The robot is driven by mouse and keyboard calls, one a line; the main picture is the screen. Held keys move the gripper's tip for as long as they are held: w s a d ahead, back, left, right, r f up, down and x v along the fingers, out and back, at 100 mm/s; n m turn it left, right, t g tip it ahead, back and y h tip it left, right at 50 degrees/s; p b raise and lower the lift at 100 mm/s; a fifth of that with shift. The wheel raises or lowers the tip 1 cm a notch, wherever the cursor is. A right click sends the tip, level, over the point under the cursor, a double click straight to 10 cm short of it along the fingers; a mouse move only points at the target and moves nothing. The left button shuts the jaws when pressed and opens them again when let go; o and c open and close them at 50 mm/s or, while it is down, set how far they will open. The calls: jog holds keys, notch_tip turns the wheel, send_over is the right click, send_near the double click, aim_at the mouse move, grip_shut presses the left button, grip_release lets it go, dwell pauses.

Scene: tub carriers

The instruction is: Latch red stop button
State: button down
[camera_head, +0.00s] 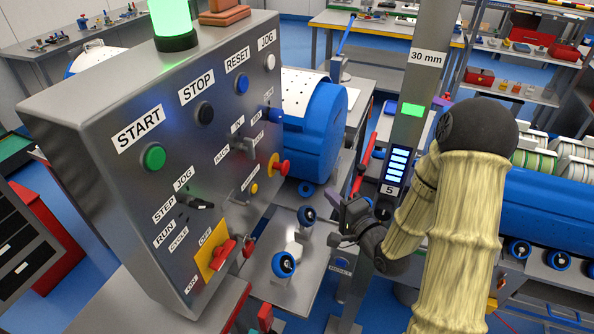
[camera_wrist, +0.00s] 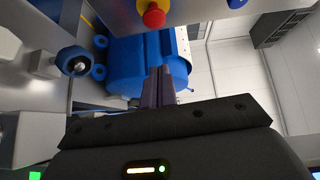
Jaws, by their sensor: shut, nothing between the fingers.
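The red stop button (camera_head: 281,168) is a red mushroom head on a yellow collar. It sticks out from the lower right part of the grey control panel (camera_head: 110,100). In the wrist view the button (camera_wrist: 154,16) shows at the top edge, beyond and slightly left of my fingertips. My gripper (camera_head: 345,222) is right of and below the button in the head view, clear of the panel. In the wrist view the fingers of my gripper (camera_wrist: 162,76) are together and empty, apart from the button. Whether the button is pressed in cannot be told.
A red rotary switch on a yellow plate (camera_head: 210,262) sits low on the panel. Blue-rimmed rollers (camera_head: 283,264) stand below the button. A blue tub (camera_head: 315,120) is behind the panel. A grey post (camera_head: 425,80) rises right of my gripper.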

aim_at(287, 168)
jog(key=s+a+p+x, duration=0.1)
jog(key=p+x, duration=0.4)
jog(key=x, duration=0.7)
jog(key=shift+a+f, duration=0.2)
jog(key=shift+a, duration=0.65)
jog(key=shift+w, duration=0.1)
jog(key=shift+w+a+b, duration=0.3)
jog(key=shift+a+b, duration=0.45)
jog(key=shift+a, duration=0.1)
jog(key=shift+a+r, duration=0.1)
